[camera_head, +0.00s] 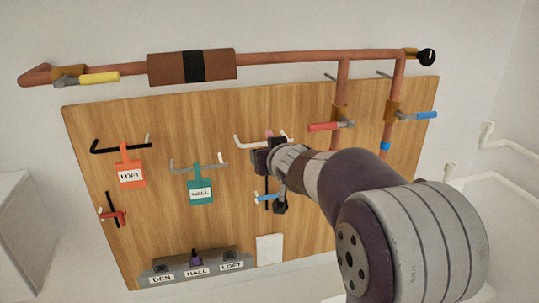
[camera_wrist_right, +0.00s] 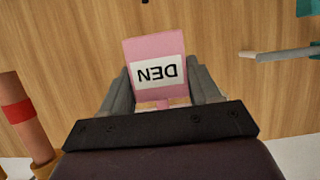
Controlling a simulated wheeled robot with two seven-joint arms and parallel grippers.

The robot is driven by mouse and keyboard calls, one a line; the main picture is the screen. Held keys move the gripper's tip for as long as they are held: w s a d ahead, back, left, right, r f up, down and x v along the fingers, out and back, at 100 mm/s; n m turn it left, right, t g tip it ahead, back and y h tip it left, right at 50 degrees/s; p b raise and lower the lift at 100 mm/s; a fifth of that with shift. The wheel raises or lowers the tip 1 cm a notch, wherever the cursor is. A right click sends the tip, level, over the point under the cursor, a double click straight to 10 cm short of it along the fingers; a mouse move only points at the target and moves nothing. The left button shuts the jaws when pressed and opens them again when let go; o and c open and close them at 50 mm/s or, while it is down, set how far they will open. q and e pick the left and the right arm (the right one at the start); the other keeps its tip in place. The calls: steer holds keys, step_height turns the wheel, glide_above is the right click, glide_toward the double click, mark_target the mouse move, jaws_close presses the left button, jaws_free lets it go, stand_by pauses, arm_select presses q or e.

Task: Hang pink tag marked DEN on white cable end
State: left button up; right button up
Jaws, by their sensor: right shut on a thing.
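The pink tag marked DEN (camera_wrist_right: 155,47) is between the fingers of my right gripper (camera_wrist_right: 161,95), which is shut on its narrow neck. Its label reads upside down in the right wrist view. In the head view my right gripper (camera_head: 264,162) is in front of the board, and only a small pink bit of the tag shows above it. The white cable end (camera_head: 245,142) sticks out left of and behind the gripper, partly hidden by it. I cannot tell whether the tag touches it. My left gripper is not in view.
An orange LOFT tag (camera_head: 131,172) hangs on a black cable end, and a teal HALL tag (camera_head: 201,187) on a grey one. Copper pipes with a red valve handle (camera_head: 325,126) stand right of the gripper. A grey labelled rack (camera_head: 196,265) is below.

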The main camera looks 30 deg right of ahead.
steer(key=shift+f, duration=0.1)
stand_by(0.8)
steer(key=shift+f+b, duration=0.65)
steer(key=o, duration=1.1)
steer(key=shift+s+a+r, duration=0.1)
steer(key=shift+s+r, duration=0.15)
steer(key=shift+s, duration=0.05)
steer(key=p+v, duration=0.5)
steer(key=v, duration=0.7)
steer(key=shift+f+p, duration=0.1)
steer(key=shift+p, duration=0.3)
